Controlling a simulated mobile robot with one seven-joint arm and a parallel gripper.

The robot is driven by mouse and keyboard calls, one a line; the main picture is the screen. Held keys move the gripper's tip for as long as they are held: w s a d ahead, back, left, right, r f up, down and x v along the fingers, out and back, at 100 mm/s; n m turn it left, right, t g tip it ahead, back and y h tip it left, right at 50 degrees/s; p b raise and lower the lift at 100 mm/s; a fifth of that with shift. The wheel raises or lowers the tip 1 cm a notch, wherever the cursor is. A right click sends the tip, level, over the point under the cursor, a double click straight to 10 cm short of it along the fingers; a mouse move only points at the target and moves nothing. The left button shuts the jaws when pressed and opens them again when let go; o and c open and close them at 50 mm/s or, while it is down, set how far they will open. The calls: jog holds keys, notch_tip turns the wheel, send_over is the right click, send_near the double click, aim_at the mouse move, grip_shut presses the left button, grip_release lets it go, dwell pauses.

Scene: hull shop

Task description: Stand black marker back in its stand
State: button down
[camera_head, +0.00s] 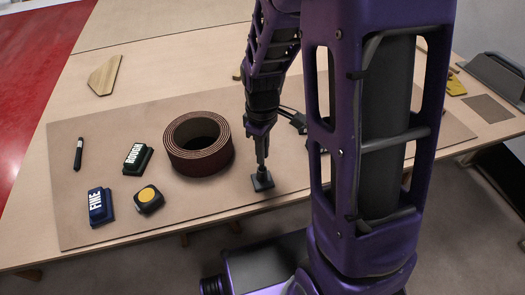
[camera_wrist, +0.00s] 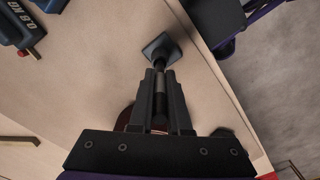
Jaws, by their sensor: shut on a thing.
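The black marker (camera_wrist: 160,86) is a slim dark rod between the fingers of my gripper (camera_wrist: 160,76) in the wrist view. My gripper is shut on it and points down at the stand. The stand (camera_wrist: 155,43) has a dark square base and a short round socket; it also shows in the head view (camera_head: 263,182) near the front of the brown board. The marker's lower end lines up with the socket and appears to meet it; I cannot tell how deep it sits. In the head view my gripper (camera_head: 261,160) is directly above the stand, and the marker is hard to make out.
A sandpaper roll (camera_head: 182,163) stands left of the stand. Further left are a ROUGH block (camera_head: 136,157), a blue FINE block (camera_head: 100,206), a yellow-buttoned device (camera_head: 149,199) and a black pen-like stick (camera_head: 79,153). Dark gear (camera_head: 293,118) sits behind my arm. The table's front edge is close.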

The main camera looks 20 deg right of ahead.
jog(key=shift+f+b, duration=0.45)
jog(key=shift+f, duration=0.2)
dwell(0.7)
jog(key=c, duration=0.8)
grip_release()
notch_tip(320, 180, up, 17)
jog(key=p, duration=0.3)
jog(key=shift+r, duration=0.2)
